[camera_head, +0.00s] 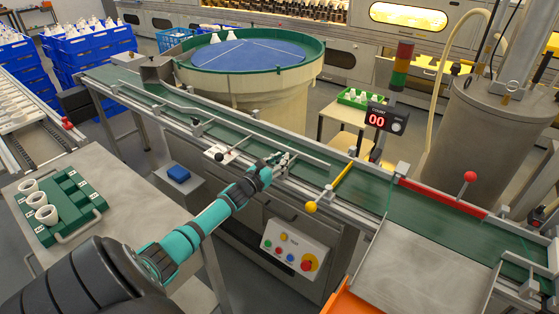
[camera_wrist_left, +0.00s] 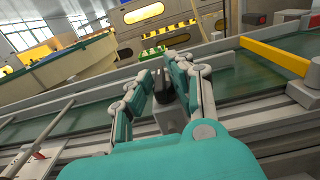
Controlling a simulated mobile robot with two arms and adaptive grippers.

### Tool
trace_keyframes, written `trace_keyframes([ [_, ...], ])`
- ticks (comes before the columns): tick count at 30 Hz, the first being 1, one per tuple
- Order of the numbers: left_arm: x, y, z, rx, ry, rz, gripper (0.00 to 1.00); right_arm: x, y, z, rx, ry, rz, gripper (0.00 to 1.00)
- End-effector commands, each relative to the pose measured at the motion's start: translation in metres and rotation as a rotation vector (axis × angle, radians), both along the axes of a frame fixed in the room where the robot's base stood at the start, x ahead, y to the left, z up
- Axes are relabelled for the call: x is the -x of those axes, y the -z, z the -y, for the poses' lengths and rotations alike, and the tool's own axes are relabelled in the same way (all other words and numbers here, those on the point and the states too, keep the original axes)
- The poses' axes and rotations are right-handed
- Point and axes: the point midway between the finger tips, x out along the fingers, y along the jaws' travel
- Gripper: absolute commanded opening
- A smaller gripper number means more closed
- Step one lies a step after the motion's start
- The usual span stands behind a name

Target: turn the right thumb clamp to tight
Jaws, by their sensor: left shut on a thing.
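My left gripper (camera_head: 279,160) is at the near side rail of the green conveyor (camera_head: 345,190). In the left wrist view its two fingers (camera_wrist_left: 165,92) close around a dark upright knob, the right thumb clamp (camera_wrist_left: 162,84), above a grey block (camera_wrist_left: 168,118). The fingers are shut on the knob. In the head view the gripper hides most of this clamp, and I cannot tell how tight it is. My right gripper is not in view.
A white plate with a black knob (camera_head: 219,154) sits on the rail to the left. A yellow bar with a yellow ball (camera_head: 311,207) crosses the belt to the right. A control panel (camera_head: 295,247) is below. The counter (camera_head: 386,118) reads 00.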

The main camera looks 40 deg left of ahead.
Motion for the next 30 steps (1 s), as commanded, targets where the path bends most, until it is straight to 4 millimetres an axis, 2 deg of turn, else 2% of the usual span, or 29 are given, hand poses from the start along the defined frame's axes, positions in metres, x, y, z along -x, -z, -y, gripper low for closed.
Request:
trace_keyframes([
  [10,0.0,0.002,-0.003,-0.009,0.109,0.003,0.0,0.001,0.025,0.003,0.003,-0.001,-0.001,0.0],
  [21,0.001,0.0,-0.003,-0.003,0.131,-0.001,0.0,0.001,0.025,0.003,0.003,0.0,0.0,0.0],
  [22,0.001,0.0,-0.003,-0.003,0.131,-0.001,0.22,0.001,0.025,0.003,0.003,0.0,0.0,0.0],
  [27,0.001,0.0,-0.002,-0.002,0.131,-0.001,0.45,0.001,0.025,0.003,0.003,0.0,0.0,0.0],
  [30,0.001,0.0,-0.002,-0.002,0.131,-0.001,0.45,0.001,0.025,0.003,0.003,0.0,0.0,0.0],
])
